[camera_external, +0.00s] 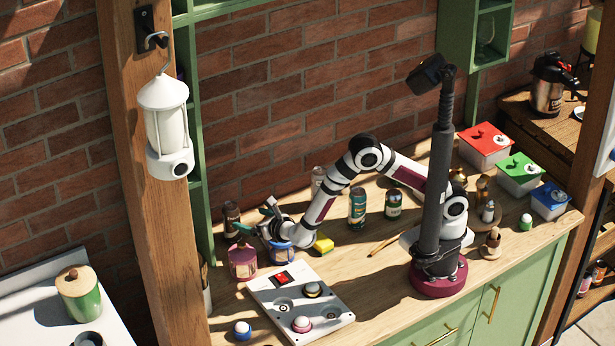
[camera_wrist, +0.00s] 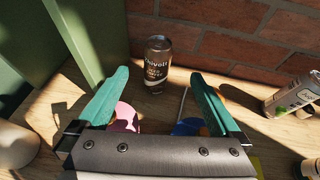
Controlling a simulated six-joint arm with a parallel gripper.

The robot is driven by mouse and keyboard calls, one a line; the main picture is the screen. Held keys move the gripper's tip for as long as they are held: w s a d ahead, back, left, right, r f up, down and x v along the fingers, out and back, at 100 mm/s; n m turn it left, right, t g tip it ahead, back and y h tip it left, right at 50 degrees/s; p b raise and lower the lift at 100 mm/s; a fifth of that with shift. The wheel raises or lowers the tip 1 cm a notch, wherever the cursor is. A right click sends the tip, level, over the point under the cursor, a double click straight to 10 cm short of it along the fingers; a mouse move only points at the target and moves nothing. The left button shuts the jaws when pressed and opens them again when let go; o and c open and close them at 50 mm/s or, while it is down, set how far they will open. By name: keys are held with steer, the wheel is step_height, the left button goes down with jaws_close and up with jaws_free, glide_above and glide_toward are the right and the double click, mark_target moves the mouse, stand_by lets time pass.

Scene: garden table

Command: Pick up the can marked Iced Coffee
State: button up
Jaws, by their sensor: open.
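A brown can (camera_wrist: 157,64) stands upright in the wrist view, between and beyond my fingertips. Its pale lettering is small, but part seems to read "Iced Coffee". In the external view a dark brown can (camera_external: 231,219), apparently the same one, stands at the left end of the counter near the wall. My gripper (camera_external: 262,222) is just to its right, above the pots. In the wrist view my gripper (camera_wrist: 158,76) has its two teal fingers wide apart, with nothing held. The can appears apart from the fingers.
A pink pot (camera_external: 242,262) and a blue pot (camera_external: 281,253) stand below my gripper. A yellow sponge (camera_external: 323,243) lies to their right. A white button panel (camera_external: 300,305) is in front.

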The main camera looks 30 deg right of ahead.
mark_target(226, 212)
steer(key=x, duration=1.4)
steer(key=shift+a+f, duration=0.2)
steer(key=shift+a, duration=0.05)
jaws_close()
